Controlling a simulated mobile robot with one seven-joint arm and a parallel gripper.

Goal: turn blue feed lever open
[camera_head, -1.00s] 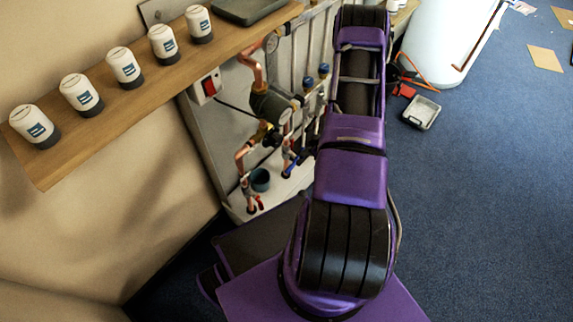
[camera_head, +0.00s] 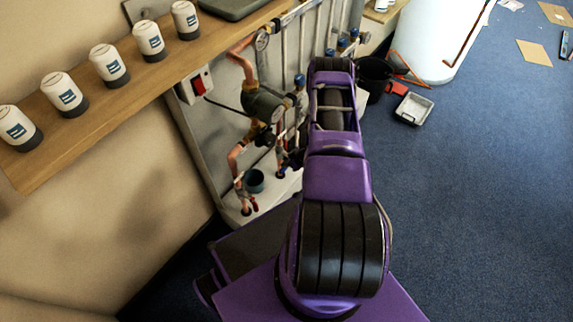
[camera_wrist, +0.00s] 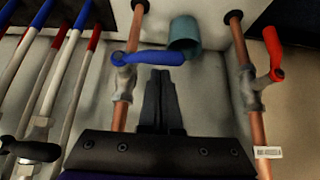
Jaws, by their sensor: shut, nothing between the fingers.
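The blue feed lever (camera_wrist: 152,58) shows in the wrist view, on a grey valve body (camera_wrist: 125,80) on a vertical copper pipe (camera_wrist: 120,115). The lever points to the right, across the pipe. My gripper (camera_wrist: 160,75) is shut and empty, with its fingertips just below the lever in the picture. I cannot tell whether they touch it. In the head view my own arm hides the gripper, and the blue lever is too small or hidden to make out clearly.
A red lever (camera_wrist: 272,52) sits on the right copper pipe (camera_wrist: 240,45). A teal cup (camera_wrist: 185,36) is just behind the blue lever. White canisters (camera_head: 109,62) stand on a wooden shelf (camera_head: 90,110).

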